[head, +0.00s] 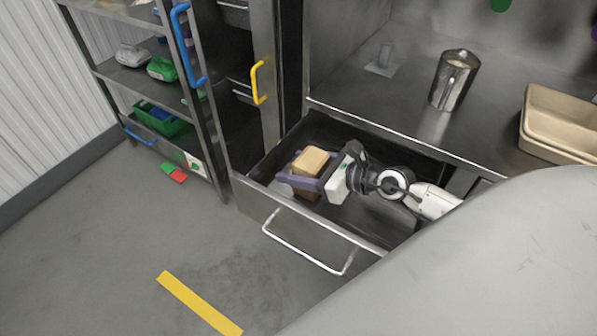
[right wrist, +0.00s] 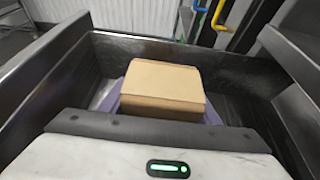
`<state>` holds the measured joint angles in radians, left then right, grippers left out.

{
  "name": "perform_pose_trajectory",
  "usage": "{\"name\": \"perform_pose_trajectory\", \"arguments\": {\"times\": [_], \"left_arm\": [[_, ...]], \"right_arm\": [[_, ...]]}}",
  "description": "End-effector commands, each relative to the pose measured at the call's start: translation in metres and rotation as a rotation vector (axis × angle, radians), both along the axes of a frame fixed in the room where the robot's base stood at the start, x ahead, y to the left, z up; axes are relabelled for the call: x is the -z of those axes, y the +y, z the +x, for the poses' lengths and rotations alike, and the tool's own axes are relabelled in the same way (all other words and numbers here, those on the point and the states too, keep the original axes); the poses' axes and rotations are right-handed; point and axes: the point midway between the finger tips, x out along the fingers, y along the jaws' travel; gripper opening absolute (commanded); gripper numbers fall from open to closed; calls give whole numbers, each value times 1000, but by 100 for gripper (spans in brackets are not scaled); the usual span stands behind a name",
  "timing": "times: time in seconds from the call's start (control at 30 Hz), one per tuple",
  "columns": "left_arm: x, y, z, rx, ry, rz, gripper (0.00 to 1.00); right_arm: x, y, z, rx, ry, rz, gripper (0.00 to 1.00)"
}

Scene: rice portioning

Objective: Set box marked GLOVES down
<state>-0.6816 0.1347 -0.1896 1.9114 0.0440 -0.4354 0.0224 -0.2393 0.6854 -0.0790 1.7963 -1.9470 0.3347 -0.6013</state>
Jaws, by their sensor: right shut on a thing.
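The box (head: 313,160) is a plain tan cardboard box; no marking on it can be read in either view. It is inside the open metal drawer (head: 312,236). My right gripper (head: 302,180) reaches in from the right and is shut on the box, with its purple fingers on either side. In the right wrist view the box (right wrist: 165,85) sits between the fingers, inside the drawer walls. Whether its underside touches the drawer floor is hidden. My left gripper is not in view.
The drawer's front has a long handle (head: 300,252). A steel counter (head: 400,105) above it holds a metal jug (head: 454,80) and tan trays (head: 560,120). A shelf rack (head: 150,85) stands at left. The drawer floor right of the box looks clear.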

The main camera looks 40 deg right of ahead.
Motion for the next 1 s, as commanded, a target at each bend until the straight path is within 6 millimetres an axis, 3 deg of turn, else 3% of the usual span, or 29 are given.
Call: {"name": "perform_pose_trajectory", "arguments": {"times": [0.07, 0.4, 0.43, 0.53, 0.87, 1.0], "left_arm": [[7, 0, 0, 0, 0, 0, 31], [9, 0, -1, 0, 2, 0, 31], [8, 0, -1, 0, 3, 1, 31], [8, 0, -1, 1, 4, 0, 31], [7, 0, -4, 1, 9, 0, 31], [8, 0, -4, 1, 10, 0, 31]], "right_arm": [[12, 0, 0, 0, 0, -1, 29], [14, 0, 0, 1, -1, -1, 29], [14, 0, 0, 0, 0, -1, 59], [13, 0, 0, 0, 1, -1, 75], [10, 0, 0, 0, 0, 0, 75], [8, -5, -11, 0, 3, -1, 75]]}}
